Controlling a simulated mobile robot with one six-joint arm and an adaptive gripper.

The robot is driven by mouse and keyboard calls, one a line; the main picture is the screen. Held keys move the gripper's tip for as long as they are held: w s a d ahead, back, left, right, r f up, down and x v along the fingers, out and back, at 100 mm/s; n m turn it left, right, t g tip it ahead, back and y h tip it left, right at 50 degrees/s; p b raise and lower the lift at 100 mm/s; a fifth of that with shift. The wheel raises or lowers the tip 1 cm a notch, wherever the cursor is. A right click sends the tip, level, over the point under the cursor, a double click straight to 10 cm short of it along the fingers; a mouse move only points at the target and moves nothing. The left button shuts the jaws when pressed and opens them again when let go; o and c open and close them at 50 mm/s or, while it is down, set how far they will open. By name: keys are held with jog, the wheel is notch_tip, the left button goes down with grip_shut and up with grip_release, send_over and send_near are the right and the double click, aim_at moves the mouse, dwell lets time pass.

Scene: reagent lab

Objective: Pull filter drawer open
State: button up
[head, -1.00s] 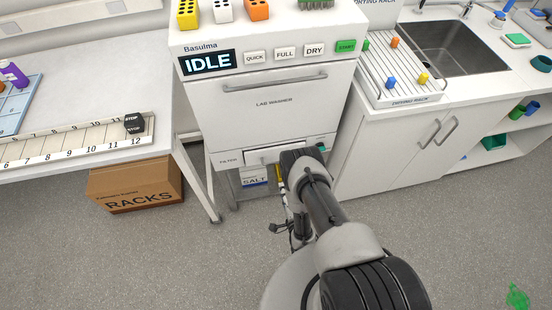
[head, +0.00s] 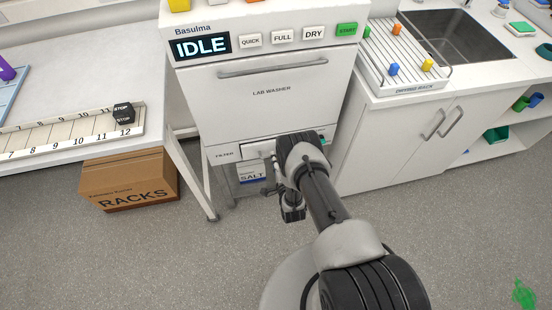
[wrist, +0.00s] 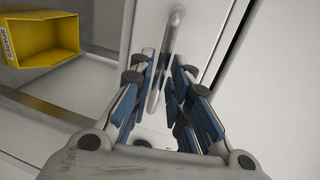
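The filter drawer (head: 258,150) is a low white front with a FILTER label, at the bottom of the white lab washer (head: 272,95) in the head view. It looks shut, and my arm hides its right part. In the wrist view a pale bar handle (wrist: 163,70) stands out from a white front. My gripper (wrist: 166,82) is open, with its blue-padded fingers on either side of the handle. The handle's lower end reaches in between the fingers. I cannot tell whether either finger touches it. The gripper is mostly hidden by my arm in the head view.
A SALT box (head: 251,173) stands under the washer. A RACKS carton (head: 130,180) sits on the floor to the left. A yellow bin (wrist: 42,32) shows in the wrist view. Sink cabinets (head: 400,145) stand at right. The floor in front is open.

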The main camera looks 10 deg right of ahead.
jog(key=shift+x, duration=1.05)
grip_shut()
